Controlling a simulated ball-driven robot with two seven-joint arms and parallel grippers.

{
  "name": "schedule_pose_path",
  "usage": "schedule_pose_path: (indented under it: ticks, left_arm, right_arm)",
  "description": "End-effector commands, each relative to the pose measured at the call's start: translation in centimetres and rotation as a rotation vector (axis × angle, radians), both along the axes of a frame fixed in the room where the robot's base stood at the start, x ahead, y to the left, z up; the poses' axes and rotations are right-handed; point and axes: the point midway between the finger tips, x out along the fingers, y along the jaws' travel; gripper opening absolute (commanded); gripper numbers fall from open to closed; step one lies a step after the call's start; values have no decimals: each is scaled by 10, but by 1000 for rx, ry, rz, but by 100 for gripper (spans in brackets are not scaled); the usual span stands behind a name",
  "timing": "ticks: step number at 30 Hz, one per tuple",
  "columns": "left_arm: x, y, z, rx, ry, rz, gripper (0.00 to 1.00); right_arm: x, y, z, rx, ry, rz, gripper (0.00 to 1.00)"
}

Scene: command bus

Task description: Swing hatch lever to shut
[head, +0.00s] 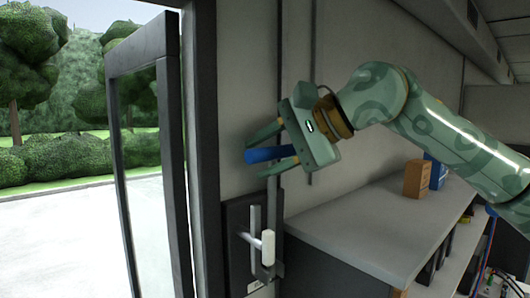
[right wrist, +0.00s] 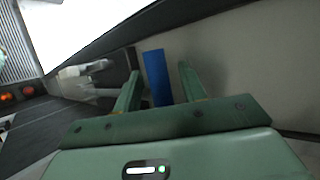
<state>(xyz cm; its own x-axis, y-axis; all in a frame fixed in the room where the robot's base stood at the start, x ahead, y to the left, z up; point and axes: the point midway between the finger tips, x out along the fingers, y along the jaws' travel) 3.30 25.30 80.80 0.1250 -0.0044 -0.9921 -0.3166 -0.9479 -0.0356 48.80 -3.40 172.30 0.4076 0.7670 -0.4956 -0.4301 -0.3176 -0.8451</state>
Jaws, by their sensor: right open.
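My right gripper (head: 256,158) is open, in front of the wall beside the door frame. A blue bar (head: 264,154) lies between its spread fingers. The right wrist view shows the bar (right wrist: 157,78) between the fingers (right wrist: 160,84), with a gap on both sides. I cannot tell what the bar is fixed to. Below it, a lever with a white grip (head: 268,246) sits on a dark wall plate (head: 238,218). A blurred pale lever (right wrist: 88,76) also shows at the left in the right wrist view. Which of the two is the hatch lever is not clear. My left gripper is not in view.
A glazed door (head: 143,165) stands open at the left, with daylight outside. A grey-topped shelf unit (head: 370,225) stands right of the lever, below my right arm. An orange-brown box (head: 417,179) and a blue box (head: 436,170) stand on it.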

Motion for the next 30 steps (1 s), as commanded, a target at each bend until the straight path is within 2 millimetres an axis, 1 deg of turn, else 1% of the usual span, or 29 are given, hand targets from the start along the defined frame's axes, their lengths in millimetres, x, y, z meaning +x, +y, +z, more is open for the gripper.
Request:
schedule_pose_path:
  ticks: [1, 2, 5, 7, 11, 15, 21, 25, 30]
  left_arm:
    - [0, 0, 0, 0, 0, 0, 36]
    - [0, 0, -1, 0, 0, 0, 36]
    - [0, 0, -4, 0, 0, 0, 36]
    - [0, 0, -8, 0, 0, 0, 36]
    - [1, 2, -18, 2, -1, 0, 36]
    - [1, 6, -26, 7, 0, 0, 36]
    - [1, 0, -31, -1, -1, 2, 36]
    - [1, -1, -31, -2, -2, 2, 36]
    - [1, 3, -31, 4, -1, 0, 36]
  right_arm:
    - [4, -4, -2, -2, -1, -13, 42]
    - [4, -5, -2, -2, -1, -13, 42]
    - [1, -11, 2, -2, -2, -13, 42]
    - [-4, -19, 8, -1, -7, -15, 42]
    - [-19, -43, 25, 2, -12, -17, 42]
    - [-39, -71, 45, 2, -10, -13, 42]
    - [-63, -103, 70, 1, -8, -6, 42]
    - [-71, -115, 79, -1, -8, -3, 42]
    - [-75, -121, 84, -2, -5, -2, 42]
